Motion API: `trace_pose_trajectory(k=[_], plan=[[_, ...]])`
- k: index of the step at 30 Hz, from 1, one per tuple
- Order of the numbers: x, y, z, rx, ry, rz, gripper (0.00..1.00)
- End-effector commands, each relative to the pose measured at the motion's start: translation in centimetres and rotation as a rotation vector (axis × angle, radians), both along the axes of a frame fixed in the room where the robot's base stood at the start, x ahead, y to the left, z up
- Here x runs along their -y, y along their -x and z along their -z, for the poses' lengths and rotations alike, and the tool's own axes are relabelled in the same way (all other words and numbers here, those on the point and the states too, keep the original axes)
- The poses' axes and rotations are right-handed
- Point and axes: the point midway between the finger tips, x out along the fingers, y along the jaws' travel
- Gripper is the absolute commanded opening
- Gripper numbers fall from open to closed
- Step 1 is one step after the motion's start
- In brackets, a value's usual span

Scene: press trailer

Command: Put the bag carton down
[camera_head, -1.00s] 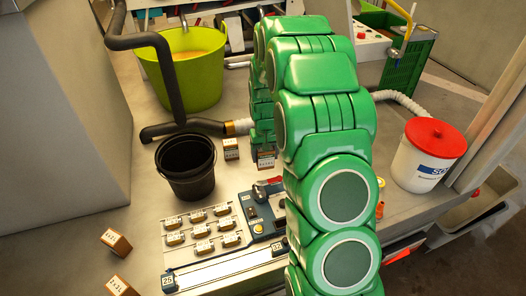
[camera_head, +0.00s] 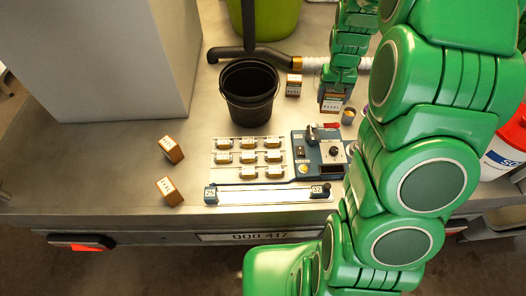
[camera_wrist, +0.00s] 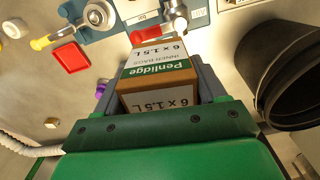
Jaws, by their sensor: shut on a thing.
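In the head view the carton (camera_head: 331,106) shows below my gripper (camera_head: 335,90), low over the grey deck, behind the blue control unit and right of another small carton (camera_head: 293,85). I cannot tell whether it touches the deck. Two more cartons (camera_head: 172,150) (camera_head: 169,190) sit at the left.
A black bucket (camera_head: 250,98) stands left of the gripper, with a dark hose behind it. The blue control unit (camera_head: 318,155) and a panel of small labelled parts (camera_head: 248,155) lie in front. A red-lidded white tub (camera_head: 503,150) is at right.

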Motion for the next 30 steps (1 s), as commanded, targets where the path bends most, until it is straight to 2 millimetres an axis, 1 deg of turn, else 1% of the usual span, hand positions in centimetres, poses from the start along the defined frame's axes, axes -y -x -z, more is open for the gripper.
trace_pose_trajectory(k=[1,3,10,13,17,20,26,30], plan=[[0.0,-0.2,-1.3,0.008,0.001,0.0,0.35],[0.0,-0.1,-3.0,0.009,0.001,0.0,0.35],[0.0,-0.2,-8.1,0.007,0.001,0.0,0.35],[-1.8,-0.5,-7.8,0.002,0.0,-0.008,0.35],[-4.1,-0.8,-7.7,0.002,0.001,-0.014,0.35],[-6.2,-1.1,-7.7,0.002,0.001,-0.02,0.35],[-11.5,-1.5,-7.7,0.001,0.002,-0.034,0.35],[-15.4,-1.4,-7.7,0.002,0.003,-0.045,0.35]])
